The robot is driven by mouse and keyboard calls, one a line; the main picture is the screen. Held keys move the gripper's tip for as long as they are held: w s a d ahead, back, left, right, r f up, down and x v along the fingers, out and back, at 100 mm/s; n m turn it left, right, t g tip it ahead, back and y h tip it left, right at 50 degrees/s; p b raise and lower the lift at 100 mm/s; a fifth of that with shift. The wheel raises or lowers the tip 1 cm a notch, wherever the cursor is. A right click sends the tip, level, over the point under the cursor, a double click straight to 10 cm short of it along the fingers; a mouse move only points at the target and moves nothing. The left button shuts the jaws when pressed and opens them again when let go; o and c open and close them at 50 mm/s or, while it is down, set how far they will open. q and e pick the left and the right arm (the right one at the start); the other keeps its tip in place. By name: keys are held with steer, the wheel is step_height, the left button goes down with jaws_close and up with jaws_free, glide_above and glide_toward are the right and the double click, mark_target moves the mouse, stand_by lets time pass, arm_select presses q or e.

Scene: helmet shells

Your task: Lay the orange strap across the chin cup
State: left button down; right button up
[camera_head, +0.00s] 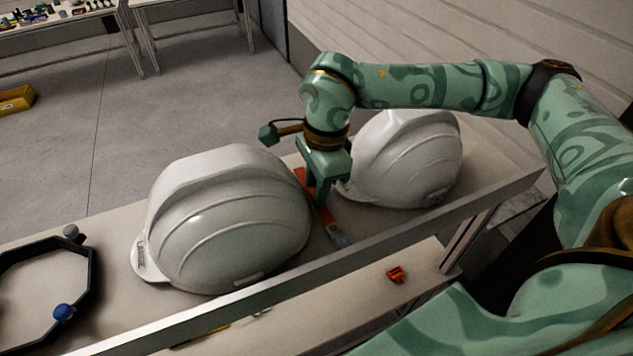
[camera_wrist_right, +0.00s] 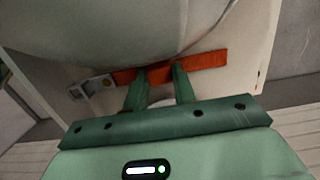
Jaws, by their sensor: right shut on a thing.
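The orange strap (camera_head: 323,212) lies in the gap between two white helmet shells on the table. In the right wrist view the strap (camera_wrist_right: 207,61) runs across the picture, with a grey fitting (camera_wrist_right: 92,87) at its left end. The fitting also shows in the head view (camera_head: 339,236), near the table's front rail. I cannot tell whether this fitting is the chin cup or a buckle. My right gripper (camera_head: 320,199) points down into the gap, its fingers (camera_wrist_right: 160,72) shut on the strap near its middle. My left gripper is not in view.
A large white helmet shell (camera_head: 229,220) stands left of my right gripper and another (camera_head: 408,160) stands right, both close. A raised metal rail (camera_head: 300,284) edges the front. A dark frame with knobs (camera_head: 91,270) lies left. A small orange piece (camera_head: 396,274) is on the lower shelf.

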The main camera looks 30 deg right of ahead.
steer(key=shift+f, duration=0.1)
steer(key=o, duration=0.9)
steer(key=shift+o, duration=0.2)
